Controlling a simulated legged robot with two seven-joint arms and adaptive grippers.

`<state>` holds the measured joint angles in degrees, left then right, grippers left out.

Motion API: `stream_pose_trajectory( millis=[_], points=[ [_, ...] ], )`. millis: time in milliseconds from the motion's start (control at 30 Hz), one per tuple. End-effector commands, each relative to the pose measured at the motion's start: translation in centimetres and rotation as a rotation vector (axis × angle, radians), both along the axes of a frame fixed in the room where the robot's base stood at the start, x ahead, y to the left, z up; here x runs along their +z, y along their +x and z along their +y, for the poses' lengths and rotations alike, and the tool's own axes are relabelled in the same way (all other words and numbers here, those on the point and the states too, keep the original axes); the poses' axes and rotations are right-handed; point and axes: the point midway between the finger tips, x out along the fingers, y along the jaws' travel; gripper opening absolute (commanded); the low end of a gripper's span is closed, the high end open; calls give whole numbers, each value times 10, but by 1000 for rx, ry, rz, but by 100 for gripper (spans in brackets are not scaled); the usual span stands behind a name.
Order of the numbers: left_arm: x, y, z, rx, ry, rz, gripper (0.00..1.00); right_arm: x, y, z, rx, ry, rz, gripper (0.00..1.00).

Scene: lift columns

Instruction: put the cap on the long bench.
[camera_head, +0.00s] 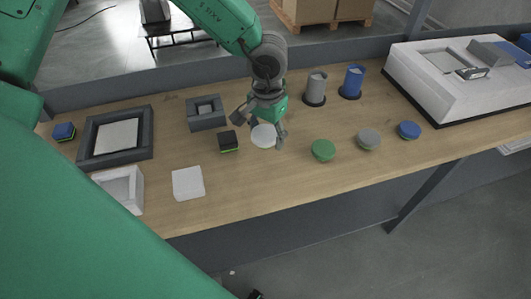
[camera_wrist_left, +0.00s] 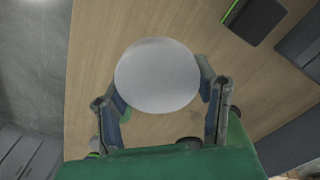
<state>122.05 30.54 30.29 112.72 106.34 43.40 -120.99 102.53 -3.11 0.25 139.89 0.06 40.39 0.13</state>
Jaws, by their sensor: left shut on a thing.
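The cap, a round white disc (camera_head: 263,136), is between the fingers of my left gripper (camera_head: 260,128) over the middle of the long wooden bench (camera_head: 240,185). In the left wrist view the cap (camera_wrist_left: 157,75) shows as a pale disc with a finger of the left gripper (camera_wrist_left: 164,100) on each side. The gripper is shut on it. Whether the cap touches the bench top or hangs just above it, I cannot tell. My right gripper is not in view.
A black block (camera_head: 228,141) lies close left of the cap. A green disc (camera_head: 323,150), a grey disc (camera_head: 368,139) and a blue disc (camera_head: 409,130) lie to the right. Grey (camera_head: 316,88) and blue (camera_head: 352,82) cylinders stand behind. Bare wood lies in front.

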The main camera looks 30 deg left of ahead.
Motion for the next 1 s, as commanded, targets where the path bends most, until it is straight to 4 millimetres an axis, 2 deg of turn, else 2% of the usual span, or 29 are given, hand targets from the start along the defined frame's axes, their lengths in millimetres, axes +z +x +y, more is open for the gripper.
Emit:
stream_pose_trajectory(
  millis=[33, 133, 367, 600, 933, 967, 1000],
  points=[
    [-14, -1, 1, -1, 2, 5, 25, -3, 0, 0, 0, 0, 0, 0],
    [-33, -1, 2, 1, 1, 5, 25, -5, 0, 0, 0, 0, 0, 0],
    [-52, -1, 2, 1, 0, 1, 25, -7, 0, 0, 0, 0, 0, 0],
    [-84, -1, 1, 0, 1, 3, 25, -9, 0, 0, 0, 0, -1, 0],
    [-87, -1, 1, 1, -2, 1, 25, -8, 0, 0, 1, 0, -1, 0],
    [-87, -1, 1, 1, -2, 1, 60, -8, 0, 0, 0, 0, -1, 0],
    [-86, -1, 1, 1, -2, 1, 74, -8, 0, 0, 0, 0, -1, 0]
  ],
)
